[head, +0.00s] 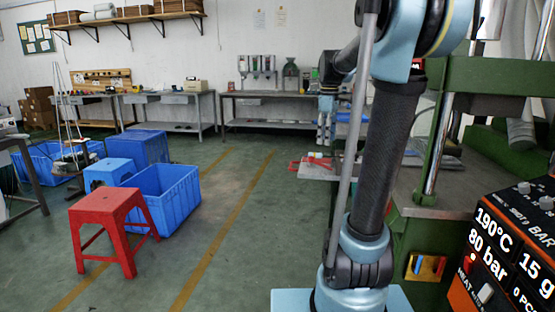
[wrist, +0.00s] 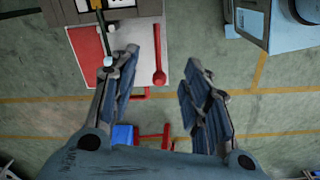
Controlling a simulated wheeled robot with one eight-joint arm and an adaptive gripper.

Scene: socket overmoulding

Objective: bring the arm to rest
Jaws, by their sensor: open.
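My gripper (wrist: 160,60) is open in the wrist view, its two fingers wide apart with nothing between them. It points down over the edge of a light work surface (wrist: 140,72) and the green floor. In the head view my gripper (head: 325,143) hangs beyond my raised arm, above or near a small table (head: 320,174) with red items on it. The arm's upright link hides part of that area. A red spoon-shaped tool (wrist: 159,65) and a red flat piece (wrist: 88,55) lie on the surface in the wrist view.
A green press (head: 480,110) stands close on the right, with a control box (head: 510,245) reading 190°C and 80 bar. A red stool (head: 112,222) and blue crates (head: 165,200) stand on the left. The floor between is clear. Benches (head: 265,95) line the back wall.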

